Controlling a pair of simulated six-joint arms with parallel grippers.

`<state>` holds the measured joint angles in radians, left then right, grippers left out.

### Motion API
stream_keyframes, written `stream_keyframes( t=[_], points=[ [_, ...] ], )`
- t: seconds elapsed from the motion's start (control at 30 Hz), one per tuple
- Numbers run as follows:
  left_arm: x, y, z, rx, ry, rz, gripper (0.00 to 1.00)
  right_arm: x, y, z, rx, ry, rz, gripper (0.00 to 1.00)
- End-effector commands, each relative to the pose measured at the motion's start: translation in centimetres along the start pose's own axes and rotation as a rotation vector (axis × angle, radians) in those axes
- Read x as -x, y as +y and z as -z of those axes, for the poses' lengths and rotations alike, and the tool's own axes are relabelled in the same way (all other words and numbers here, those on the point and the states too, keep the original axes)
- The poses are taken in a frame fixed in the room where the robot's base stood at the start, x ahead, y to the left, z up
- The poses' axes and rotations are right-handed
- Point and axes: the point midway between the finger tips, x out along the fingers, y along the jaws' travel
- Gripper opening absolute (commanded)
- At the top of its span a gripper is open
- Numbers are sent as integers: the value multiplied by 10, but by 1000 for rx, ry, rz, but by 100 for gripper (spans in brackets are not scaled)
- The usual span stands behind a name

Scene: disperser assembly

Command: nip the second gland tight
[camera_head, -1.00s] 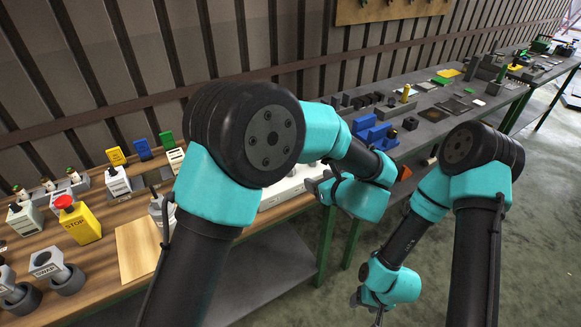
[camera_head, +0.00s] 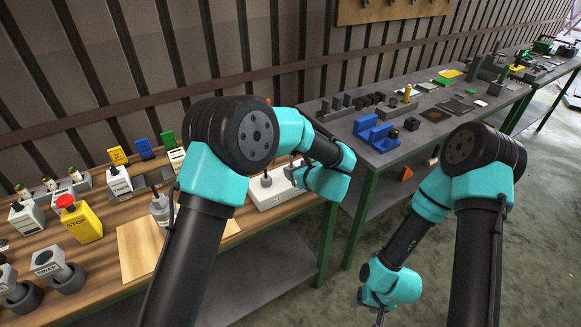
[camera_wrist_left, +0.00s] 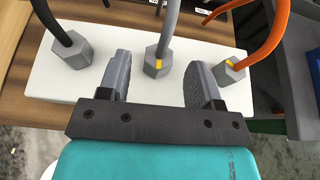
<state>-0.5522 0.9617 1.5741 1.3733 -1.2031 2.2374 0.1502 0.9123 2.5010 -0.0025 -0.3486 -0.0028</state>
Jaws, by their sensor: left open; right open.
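A white block (camera_wrist_left: 100,70) carries three grey hex glands in a row, each with a cable coming out; the block also shows in the head view (camera_head: 268,196). The left gland (camera_wrist_left: 72,58) has a dark cable. The middle gland (camera_wrist_left: 156,64) has a grey cable and a yellow mark. The right gland (camera_wrist_left: 229,72) has an orange cable and a yellow mark. My left gripper (camera_wrist_left: 158,60) is open, its fingers spaced on either side of the middle gland, with gaps visible. My right gripper (camera_head: 370,308) hangs low, over the floor, away from the bench; its fingers are partly hidden.
A yellow STOP box (camera_head: 84,224) with a red button, a light wooden board (camera_head: 137,250) and a grey SWAP fixture (camera_head: 48,262) stand on the left bench. A blue fixture (camera_head: 376,132) sits on the farther table. A gap separates the two benches.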

Motion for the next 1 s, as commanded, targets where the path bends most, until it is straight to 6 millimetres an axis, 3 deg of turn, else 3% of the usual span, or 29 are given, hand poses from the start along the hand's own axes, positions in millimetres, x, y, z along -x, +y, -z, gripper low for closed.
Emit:
stream_keyframes(
  t=[0.1, 0.3, 0.67, 1.0],
  points=[
    [-20, 1, 1, -1, 0, -2, 59, 0, 0, 0, 0, 0, 0, 59],
    [-39, 0, 0, 0, 0, -1, 59, 0, 0, 0, 0, 0, 0, 59],
    [-43, 0, 0, -1, 0, 0, 58, 0, 0, 0, 0, 0, 0, 59],
    [-42, 0, 0, -1, 0, 0, 25, 0, 0, 0, 0, 0, 0, 59]
  ],
)
